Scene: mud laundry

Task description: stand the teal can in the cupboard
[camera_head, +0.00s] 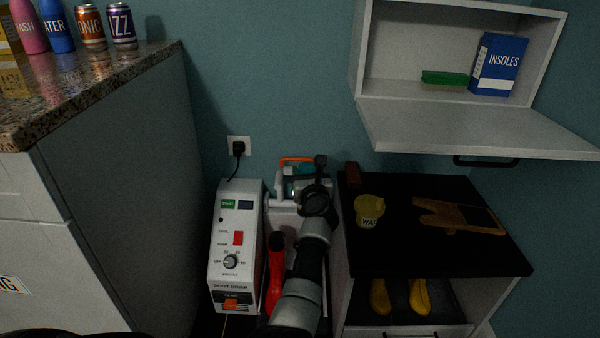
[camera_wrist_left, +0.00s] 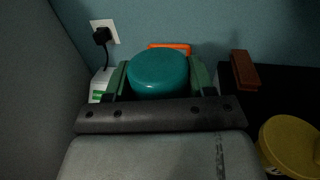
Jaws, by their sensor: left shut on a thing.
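The teal can (camera_wrist_left: 160,72) shows its round teal top between the two fingers of my left gripper (camera_wrist_left: 160,80) in the left wrist view. The gripper is shut on it. In the head view my left gripper (camera_head: 302,172) is low near the back wall, left of the black-topped cabinet, and mostly hides the can. The cupboard (camera_head: 378,45) is a white wall unit at the upper right, above and right of the gripper. Its flap (camera_head: 480,130) hangs open and forward. My right gripper is not in view.
In the cupboard, a green block (camera_head: 444,78) and a blue INSOLES box (camera_head: 499,64) stand centre to right; its left part is clear. Below are a yellow WAX tin (camera_head: 369,211), a brown brush (camera_head: 352,174) and a wooden piece (camera_head: 450,216). A white boot dryer (camera_head: 236,250) stands left.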

